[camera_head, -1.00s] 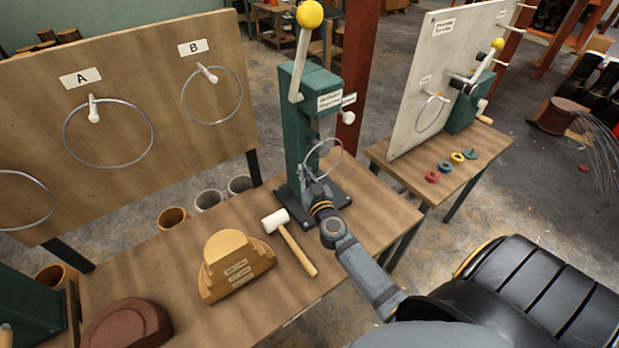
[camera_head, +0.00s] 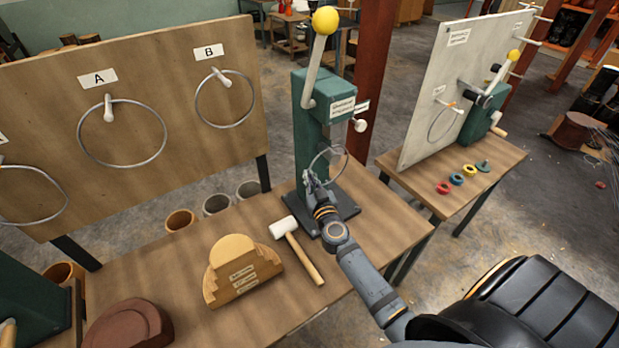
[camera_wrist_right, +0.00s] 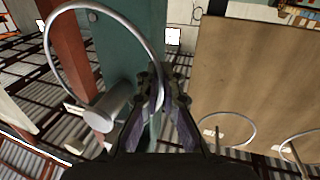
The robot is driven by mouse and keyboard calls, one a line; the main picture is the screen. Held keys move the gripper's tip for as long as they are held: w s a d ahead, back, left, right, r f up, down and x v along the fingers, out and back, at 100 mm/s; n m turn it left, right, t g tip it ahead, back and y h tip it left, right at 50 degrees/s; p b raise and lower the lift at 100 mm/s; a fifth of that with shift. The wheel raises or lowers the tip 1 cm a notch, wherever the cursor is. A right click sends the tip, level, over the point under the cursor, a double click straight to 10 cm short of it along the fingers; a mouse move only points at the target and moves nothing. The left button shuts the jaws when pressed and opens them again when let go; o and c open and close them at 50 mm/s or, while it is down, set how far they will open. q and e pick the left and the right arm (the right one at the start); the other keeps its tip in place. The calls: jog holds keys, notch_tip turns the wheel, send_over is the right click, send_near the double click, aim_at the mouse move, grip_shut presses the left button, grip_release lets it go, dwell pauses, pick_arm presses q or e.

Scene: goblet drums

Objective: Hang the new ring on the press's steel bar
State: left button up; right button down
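The new ring is a thin steel hoop (camera_head: 347,160), held in front of the green press (camera_head: 309,125), lower than its projecting bar. My right gripper (camera_head: 311,181) appears closed on the ring's lower left edge. The steel bar with its pale round end (camera_head: 360,125) sticks out from the press's upper part. In the right wrist view, the ring (camera_wrist_right: 157,45) rises left of my fingertips (camera_wrist_right: 160,82), and its lower part overlaps the bar (camera_wrist_right: 105,108). I cannot tell from this whether it goes around the bar. My left gripper is out of view.
A mallet (camera_head: 302,258), a wooden form (camera_head: 242,272) and a brown block (camera_head: 128,325) lie on the workbench (camera_head: 375,215). A board (camera_head: 150,70) with hanging rings stands at the left. A second table (camera_head: 480,165) with a white panel stands at the right.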

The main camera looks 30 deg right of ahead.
jog(key=c, duration=1.4)
grip_release()
jog(key=shift+c, duration=0.2)
jog(key=s+a, duration=0.2)
jog(key=s, duration=0.9)
jog(key=shift+s+a, duration=0.25)
jog(key=shift+s, duration=0.15)
